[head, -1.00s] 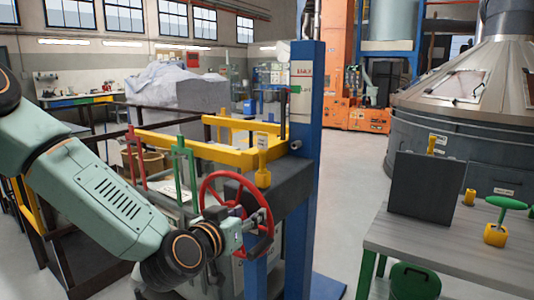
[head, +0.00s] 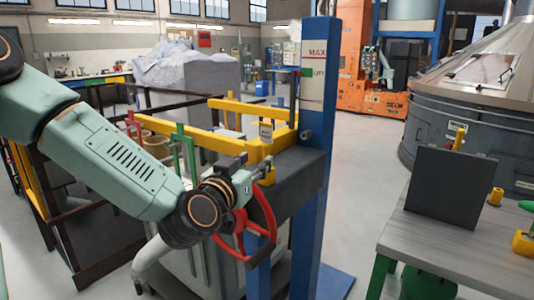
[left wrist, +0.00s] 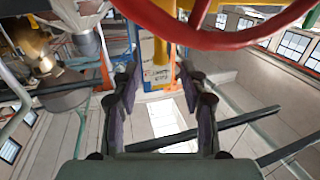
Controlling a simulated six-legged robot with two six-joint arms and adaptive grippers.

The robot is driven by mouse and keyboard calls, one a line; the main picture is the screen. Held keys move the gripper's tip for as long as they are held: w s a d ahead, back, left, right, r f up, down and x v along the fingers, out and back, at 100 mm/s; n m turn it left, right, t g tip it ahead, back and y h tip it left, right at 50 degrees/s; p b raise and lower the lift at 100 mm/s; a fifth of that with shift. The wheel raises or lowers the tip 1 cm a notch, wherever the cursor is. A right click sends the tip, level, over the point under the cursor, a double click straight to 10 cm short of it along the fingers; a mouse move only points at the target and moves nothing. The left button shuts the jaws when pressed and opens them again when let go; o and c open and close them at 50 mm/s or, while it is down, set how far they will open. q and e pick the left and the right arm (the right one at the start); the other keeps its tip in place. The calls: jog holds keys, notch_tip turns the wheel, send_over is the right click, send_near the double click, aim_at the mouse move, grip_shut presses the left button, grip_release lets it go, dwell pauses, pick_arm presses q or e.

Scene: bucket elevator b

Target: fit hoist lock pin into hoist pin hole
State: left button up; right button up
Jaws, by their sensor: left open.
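My left gripper (head: 246,184) is open beside the upper rim of the red handwheel (head: 268,215) on the dark block of the hoist post. In the left wrist view its fingers (left wrist: 162,90) are spread with nothing held between them, and the red rim (left wrist: 215,38) crosses above them. A yellow piece (head: 523,243) and a green handle (head: 526,205) are cut off at the right edge of the head view; I cannot tell whether either is the hoist lock pin. I cannot make out the hoist pin hole. My right gripper is not in view.
The blue hoist post (head: 315,170) stands right of the wheel, with yellow bars (head: 215,140) and a green upright (head: 186,155) to its left. A grey table (head: 420,238) at the right holds a dark plate (head: 450,187). Floor between post and table is clear.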

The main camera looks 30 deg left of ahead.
aim_at(265, 155)
pick_arm(q)
jog(key=shift+d+r, duration=0.15)
jog(key=shift+d, duration=0.1)
jog(key=shift+w, duration=0.2)
jog(key=w, duration=0.1)
jog(key=w+a+f, duration=0.1)
jog(key=w+b, duration=0.1)
jog(key=shift+w+a+f, duration=0.15)
jog(key=shift+w+a, duration=0.25)
jog(key=shift+w+d+r, duration=0.25)
jog(key=shift+w+r, duration=0.05)
jog(key=shift+w, duration=0.6)
jog(key=shift+w+a+f, duration=0.25)
jog(key=shift+a, duration=0.2)
jog(key=shift+c, duration=0.2)
jog(key=shift+s, duration=0.1)
jog(key=shift+c, duration=0.8)
jog(key=shift+s+d+r, duration=0.15)
jog(key=shift+d+r, duration=0.1)
jog(key=shift+d, duration=0.1)
jog(key=c, duration=0.3)
jog(key=shift+a+f, duration=0.15)
jog(key=shift+a, duration=0.05)
grip_shut()
jog(key=shift+d, duration=0.1)
